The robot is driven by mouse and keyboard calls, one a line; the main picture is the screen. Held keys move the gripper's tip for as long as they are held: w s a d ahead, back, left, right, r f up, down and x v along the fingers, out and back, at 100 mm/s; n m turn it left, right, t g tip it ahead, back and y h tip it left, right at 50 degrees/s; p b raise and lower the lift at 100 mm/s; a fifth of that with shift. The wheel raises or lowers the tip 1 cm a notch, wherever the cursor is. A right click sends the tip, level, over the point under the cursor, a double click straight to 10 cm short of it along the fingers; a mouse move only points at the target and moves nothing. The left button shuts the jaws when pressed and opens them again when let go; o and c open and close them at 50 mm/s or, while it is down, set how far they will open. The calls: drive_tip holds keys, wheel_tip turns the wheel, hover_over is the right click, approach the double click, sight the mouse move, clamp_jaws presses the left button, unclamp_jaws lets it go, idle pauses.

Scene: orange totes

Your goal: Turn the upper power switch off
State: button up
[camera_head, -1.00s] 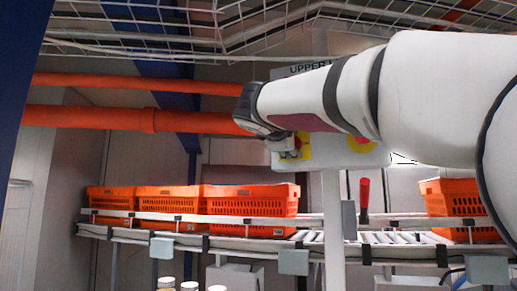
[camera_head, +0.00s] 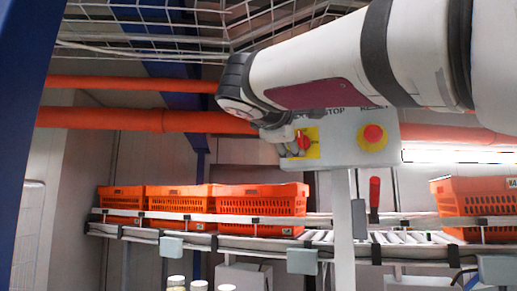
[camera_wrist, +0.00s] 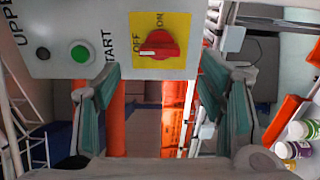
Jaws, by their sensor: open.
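The upper switch is a red rotary knob (camera_wrist: 160,45) on a yellow plate marked OFF and ON, on a grey control box (camera_wrist: 60,25). Its handle lies sideways in the wrist view, with a pale mark at its left end, nearer OFF; I cannot be sure of its setting. The knob (camera_head: 305,142) is partly visible in the head view. My gripper (camera_wrist: 158,72) is open and empty. Its two fingers are either side of the knob's line and slightly below it in the wrist view, apparently apart from it. The gripper (camera_head: 284,138) hides the box's left part in the head view.
A red button on a yellow disc (camera_head: 372,138) is right of the knob; a green button (camera_wrist: 81,54) is also on the box. Behind are orange totes (camera_head: 180,200) on a roller conveyor (camera_head: 260,243), a red-handled lever (camera_head: 375,195) and orange pipes (camera_head: 140,119).

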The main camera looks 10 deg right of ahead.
drive_tip(key=shift+v, duration=2.1)
